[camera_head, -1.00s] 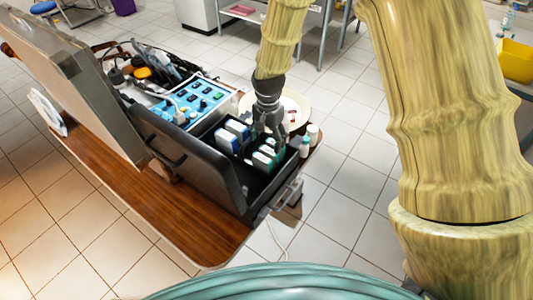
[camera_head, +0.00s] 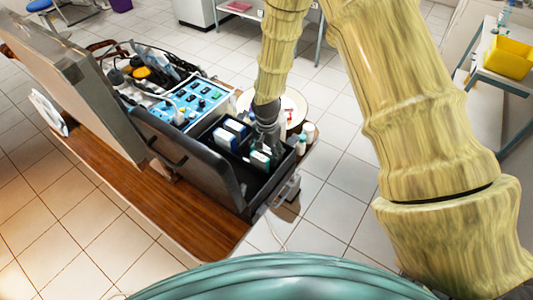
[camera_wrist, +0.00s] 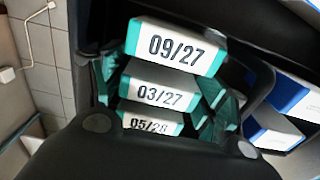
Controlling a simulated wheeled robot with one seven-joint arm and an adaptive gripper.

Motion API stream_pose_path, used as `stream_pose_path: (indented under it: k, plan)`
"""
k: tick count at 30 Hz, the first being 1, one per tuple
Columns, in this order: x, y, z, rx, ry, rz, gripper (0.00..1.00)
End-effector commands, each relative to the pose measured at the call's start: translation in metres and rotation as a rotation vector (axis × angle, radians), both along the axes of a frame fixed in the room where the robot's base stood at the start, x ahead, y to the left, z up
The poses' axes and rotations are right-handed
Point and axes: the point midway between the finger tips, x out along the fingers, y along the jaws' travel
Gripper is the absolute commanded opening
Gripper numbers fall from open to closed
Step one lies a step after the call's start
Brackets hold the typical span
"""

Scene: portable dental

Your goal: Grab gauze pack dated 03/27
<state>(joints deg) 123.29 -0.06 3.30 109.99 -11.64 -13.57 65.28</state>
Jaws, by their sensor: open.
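The gauze pack dated 03/27 (camera_wrist: 160,94) is a white box with teal sides, in the wrist view. It sits in a row between the 09/27 pack (camera_wrist: 176,47) and the 05/28 pack (camera_wrist: 150,124), which my gripper body partly hides. My gripper (camera_wrist: 180,88) is open, its dark fingers on the left and right of the row. I cannot tell whether they touch the 03/27 pack. In the head view my gripper (camera_head: 265,145) is down at the teal and white packs (camera_head: 260,158), hiding most of them.
Blue and white packs (camera_wrist: 273,128) stand on the right in the wrist view. The packs are in an open black case (camera_head: 212,182) with raised walls, on a wooden surface (camera_head: 190,215). Small white bottles (camera_head: 301,144) stand by the case's right edge. A blue control panel (camera_head: 196,100) lies behind.

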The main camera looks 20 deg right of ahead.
Motion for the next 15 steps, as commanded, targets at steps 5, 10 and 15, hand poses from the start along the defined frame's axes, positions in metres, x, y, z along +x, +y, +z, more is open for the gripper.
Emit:
stream_pose_path:
  k: [5,10,15]
  plan:
    - [-0.0009,-0.0002,-0.009,0.0,0.002,0.002,0.73]
    - [-0.0006,-0.0001,-0.0107,-0.001,0.001,0.001,0.73]
    - [-0.0006,-0.0001,-0.0105,-0.001,0.001,0.001,0.62]
